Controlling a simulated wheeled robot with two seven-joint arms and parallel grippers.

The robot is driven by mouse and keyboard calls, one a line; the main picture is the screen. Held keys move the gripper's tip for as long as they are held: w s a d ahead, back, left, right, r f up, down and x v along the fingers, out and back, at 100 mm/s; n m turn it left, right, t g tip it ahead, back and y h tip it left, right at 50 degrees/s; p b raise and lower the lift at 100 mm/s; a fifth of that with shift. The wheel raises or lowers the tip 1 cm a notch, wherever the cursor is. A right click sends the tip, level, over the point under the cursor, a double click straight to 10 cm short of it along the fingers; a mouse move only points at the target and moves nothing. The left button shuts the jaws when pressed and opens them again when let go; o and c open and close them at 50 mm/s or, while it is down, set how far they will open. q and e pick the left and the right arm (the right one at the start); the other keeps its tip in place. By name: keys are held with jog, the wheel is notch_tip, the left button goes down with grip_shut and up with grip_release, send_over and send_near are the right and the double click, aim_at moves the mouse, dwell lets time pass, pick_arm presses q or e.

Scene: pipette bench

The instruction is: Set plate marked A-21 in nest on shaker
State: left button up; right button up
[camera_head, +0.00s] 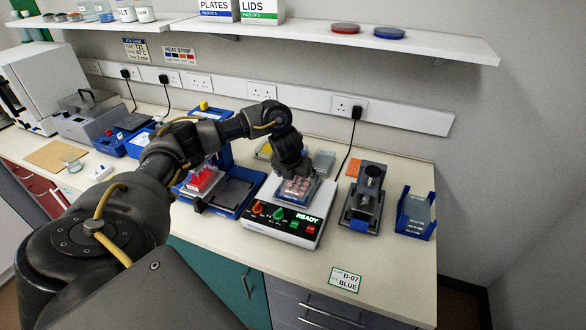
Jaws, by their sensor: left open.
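The shaker (282,231) is a white box with orange and green knobs, red buttons and a lit READY display. A clear well plate with reddish-brown wells (294,185) sits at the nest on top of the shaker. Its marking is too small to read, and I cannot tell whether it is fully seated. My left arm reaches across from the left. My left gripper (292,171) is open, pointing down just above and behind the plate; its fingertips are partly hidden. My right gripper is not in view.
Left of the shaker is a blue tray (240,192) with a red rack (203,179). To the right stand a dark grey device (362,204) and a blue holder (415,214). A card reading B-07 BLUE (345,279) lies at the front edge. A shelf (430,45) hangs above.

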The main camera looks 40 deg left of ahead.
pick_arm(q)
jog(key=p+v, duration=0.2)
jog(key=v, duration=0.7)
jog(key=shift+s, duration=0.1)
